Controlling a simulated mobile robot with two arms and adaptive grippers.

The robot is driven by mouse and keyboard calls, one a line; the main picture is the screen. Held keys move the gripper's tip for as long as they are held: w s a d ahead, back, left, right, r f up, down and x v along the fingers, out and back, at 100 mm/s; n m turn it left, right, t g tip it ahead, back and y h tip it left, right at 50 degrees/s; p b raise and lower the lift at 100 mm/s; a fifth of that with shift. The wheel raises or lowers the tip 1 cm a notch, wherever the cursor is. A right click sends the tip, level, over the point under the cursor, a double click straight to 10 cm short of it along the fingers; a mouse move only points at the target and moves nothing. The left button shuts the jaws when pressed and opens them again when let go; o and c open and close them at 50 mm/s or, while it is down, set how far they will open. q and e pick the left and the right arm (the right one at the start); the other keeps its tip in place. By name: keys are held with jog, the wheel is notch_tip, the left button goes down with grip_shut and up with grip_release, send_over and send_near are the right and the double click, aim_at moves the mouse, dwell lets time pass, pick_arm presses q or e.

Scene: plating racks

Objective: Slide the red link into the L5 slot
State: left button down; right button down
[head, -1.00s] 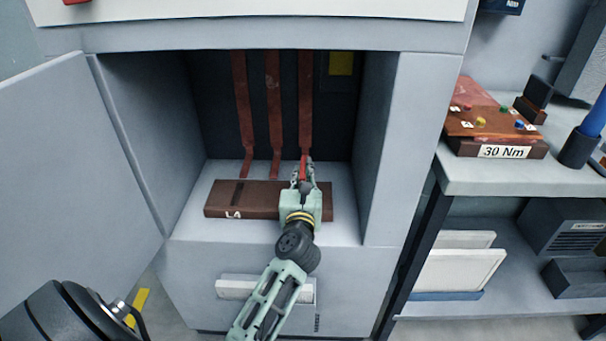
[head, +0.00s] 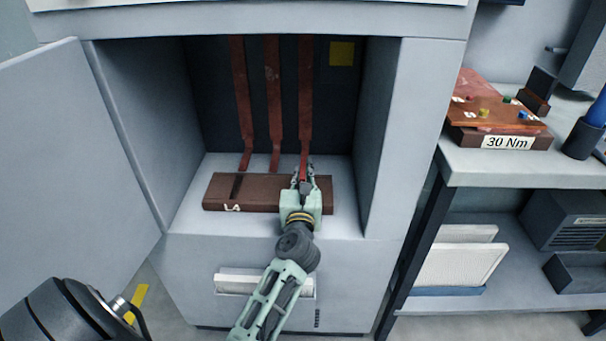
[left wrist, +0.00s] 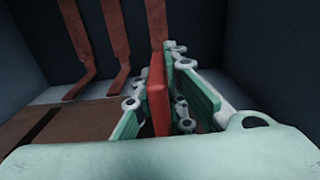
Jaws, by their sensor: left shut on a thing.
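A brown block (head: 262,194) with a dark slot on its left part lies on the cabinet floor. Its front label (head: 232,208) reads like "LA" or "L4". My left gripper (head: 305,175) is over the block's right part, shut on the upright red link (head: 303,172). In the left wrist view the red link (left wrist: 157,95) stands between the green finger pads, in front of the right-hand copper bar. The link's lower end and the block beneath it are hidden by my gripper, so I cannot tell whether it is in a slot. No L5 label shows. My right gripper is not in view.
Three copper bars, the middle one (head: 273,100) among them, run down the cabinet's back wall. The cabinet door (head: 75,150) stands open at left; the right side wall (head: 378,150) is close. A bench (head: 520,170) with a "30 Nm" board stands at right.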

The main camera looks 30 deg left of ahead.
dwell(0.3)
pick_arm(q)
jog(key=c, duration=1.7)
grip_release()
jog(key=shift+s+d+f, duration=0.1)
jog(key=shift+s+d, duration=0.05)
jog(key=shift+s, duration=0.1)
jog(key=v, duration=0.7)
